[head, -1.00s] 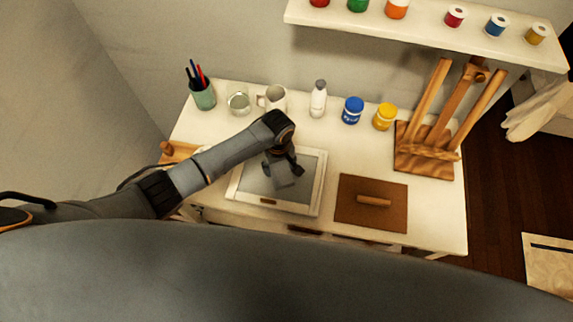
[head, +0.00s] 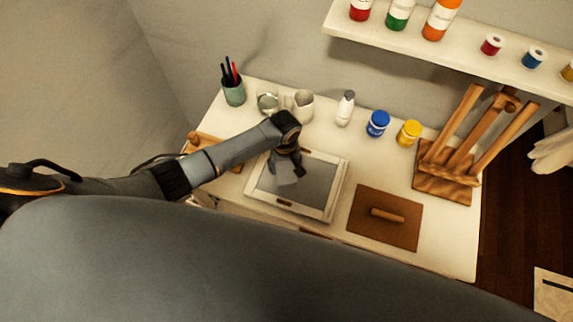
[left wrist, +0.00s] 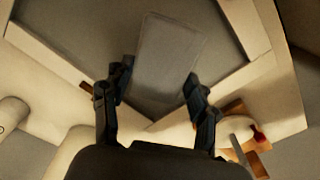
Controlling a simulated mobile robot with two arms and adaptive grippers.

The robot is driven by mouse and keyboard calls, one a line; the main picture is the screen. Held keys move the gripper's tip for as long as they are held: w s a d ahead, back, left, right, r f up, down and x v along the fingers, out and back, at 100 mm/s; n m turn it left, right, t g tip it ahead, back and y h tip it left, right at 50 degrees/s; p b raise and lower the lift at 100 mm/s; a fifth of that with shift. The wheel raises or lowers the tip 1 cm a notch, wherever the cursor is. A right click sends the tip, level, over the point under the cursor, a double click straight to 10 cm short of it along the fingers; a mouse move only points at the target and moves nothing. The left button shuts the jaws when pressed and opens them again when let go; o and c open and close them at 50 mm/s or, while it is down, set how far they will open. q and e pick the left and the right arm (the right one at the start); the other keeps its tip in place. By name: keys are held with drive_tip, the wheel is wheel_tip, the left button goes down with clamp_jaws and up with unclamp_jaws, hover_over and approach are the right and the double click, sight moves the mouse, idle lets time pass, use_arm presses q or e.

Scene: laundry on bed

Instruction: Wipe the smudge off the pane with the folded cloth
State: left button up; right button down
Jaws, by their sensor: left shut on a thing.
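The pane (head: 318,180) lies flat on the white table in a pale frame with dark marks on its rims. The folded cloth (head: 286,174) is a small grey piece over the left part of the pane. My left gripper (head: 287,160) is above the pane and shut on the cloth. In the left wrist view, the cloth (left wrist: 168,52) shows as a grey rectangle beyond the two fingers (left wrist: 150,92), over the pane. I cannot tell whether it presses on the glass. I cannot make out the smudge. My right gripper is not in view.
A brown board with a handle (head: 385,217) lies right of the pane. A pen cup (head: 234,92), glass (head: 268,102), mug (head: 302,106), white bottle (head: 345,108), blue jar (head: 378,123) and yellow jar (head: 409,133) stand behind. A wooden easel (head: 450,160) stands at right.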

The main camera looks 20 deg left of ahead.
use_arm(q)
drive_tip(key=shift+d+r+p, duration=0.1)
drive_tip(key=shift+r+p, duration=2.35)
drive_tip(key=shift+p, duration=0.05)
drive_tip(key=shift+r, duration=0.55)
drive_tip(key=shift+r, duration=0.1)
wheel_tip(320, 180, up, 3)
drive_tip(key=shift+f, duration=0.1)
drive_tip(key=shift+w, duration=0.1)
